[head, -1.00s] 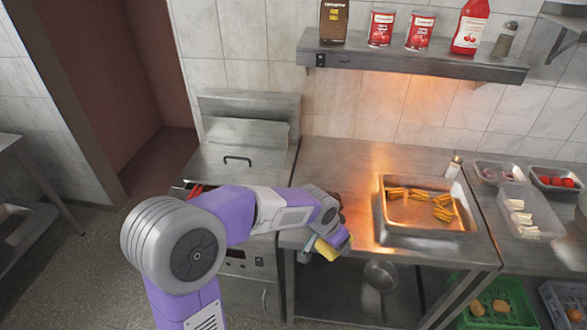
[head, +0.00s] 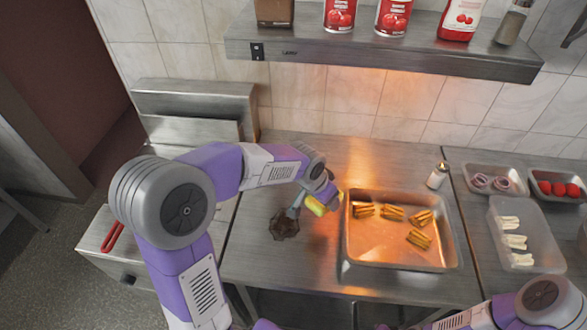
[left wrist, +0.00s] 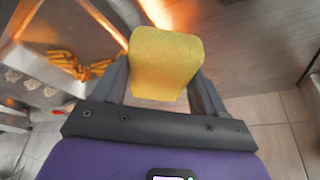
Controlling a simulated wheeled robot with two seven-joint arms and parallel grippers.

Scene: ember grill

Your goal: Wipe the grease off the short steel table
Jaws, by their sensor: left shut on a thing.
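The short steel table (head: 255,262) stands in the middle of the head view. A dark brown grease patch (head: 285,224) lies on its left part. My left gripper (head: 316,203) is shut on a yellow sponge (head: 315,206), just right of the patch in the head view. The sponge (left wrist: 166,62) shows between the two fingers in the left wrist view. I cannot tell whether it touches the tabletop. Part of my right arm shows at the lower right of the head view, but its gripper is out of sight.
A deep steel tray (head: 400,268) with several fried pieces stands on the table's right part. A shaker (head: 437,176) stands behind it. Food containers (head: 525,262) stand further right. A shelf (head: 385,55) with cans and bottles hangs above. A lidded fryer is at left.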

